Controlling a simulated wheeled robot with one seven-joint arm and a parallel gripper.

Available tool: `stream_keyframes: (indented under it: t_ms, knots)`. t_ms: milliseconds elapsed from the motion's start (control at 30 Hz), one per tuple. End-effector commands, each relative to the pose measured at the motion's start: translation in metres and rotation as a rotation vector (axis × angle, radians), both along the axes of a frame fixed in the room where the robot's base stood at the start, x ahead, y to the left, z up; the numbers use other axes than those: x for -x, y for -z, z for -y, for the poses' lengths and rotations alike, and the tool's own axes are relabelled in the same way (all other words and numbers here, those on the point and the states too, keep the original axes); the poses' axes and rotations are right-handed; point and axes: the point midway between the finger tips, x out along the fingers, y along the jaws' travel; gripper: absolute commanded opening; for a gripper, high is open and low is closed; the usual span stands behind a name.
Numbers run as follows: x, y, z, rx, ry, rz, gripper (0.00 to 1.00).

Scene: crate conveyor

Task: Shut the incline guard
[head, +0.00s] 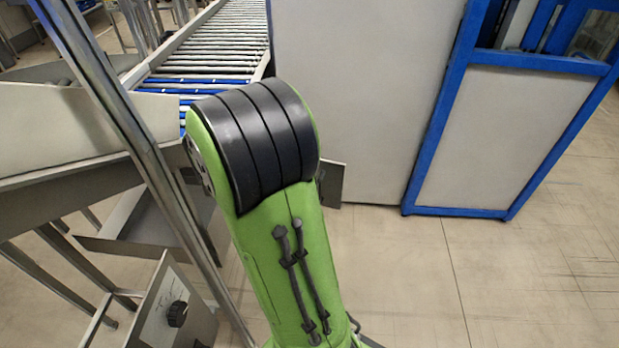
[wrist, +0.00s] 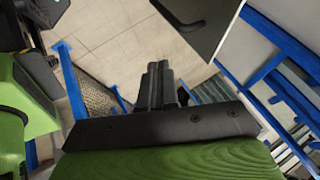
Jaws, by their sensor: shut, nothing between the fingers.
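I cannot tell for sure which part is the incline guard. A blue-framed panel (head: 510,135) stands upright at the right in the head view, beside a large pale grey panel (head: 365,95). In the wrist view, a blue-framed mesh panel (wrist: 95,95) lies left of my gripper (wrist: 158,68). My gripper is shut and empty, pointing toward the floor area, apart from the mesh panel in the picture. The head view does not show my gripper; my own green arm fills its middle.
A roller conveyor (head: 215,45) with some blue rollers runs to the back. Grey metal chutes (head: 60,130) and a slanted post (head: 130,130) crowd the left. Tiled floor (head: 500,270) is clear at the right. A grey panel edge (wrist: 205,25) shows above my gripper in the wrist view.

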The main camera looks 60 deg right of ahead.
Motion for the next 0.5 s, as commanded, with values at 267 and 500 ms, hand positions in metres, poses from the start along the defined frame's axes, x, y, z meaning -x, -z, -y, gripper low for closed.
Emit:
stream_keyframes:
  t_ms: [267, 500]
  knots:
    - [0.016, 0.047, 0.029, -0.006, 0.0, -0.005, 0.0]
    - [0.022, 0.076, 0.062, -0.004, 0.0, 0.0, 0.0]
